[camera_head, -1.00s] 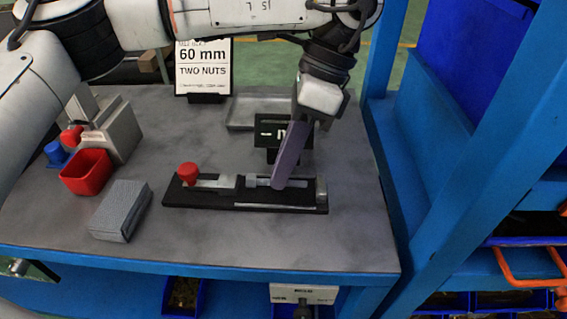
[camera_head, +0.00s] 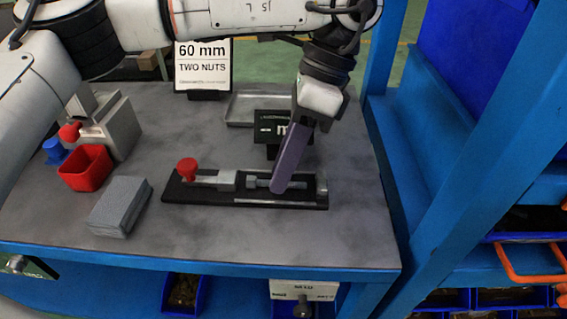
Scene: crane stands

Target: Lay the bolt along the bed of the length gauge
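The length gauge (camera_head: 220,198) is a long black base with a red knob (camera_head: 186,167) at its left end and a grey metal slide (camera_head: 225,180). A silver bolt (camera_head: 262,183) lies lengthwise at the gauge bed, right of the slide. My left gripper (camera_head: 279,187) reaches down over the bolt from behind, and its purple-grey finger hides part of the shank. The fingers show edge-on, so their gap is hidden. I cannot tell whether they grip the bolt or whether it rests fully on the bed. My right gripper is out of view.
A grey block (camera_head: 120,206), a red bin (camera_head: 86,168), a blue cup (camera_head: 55,151) and a grey fixture (camera_head: 122,128) stand at left. The table front is clear.

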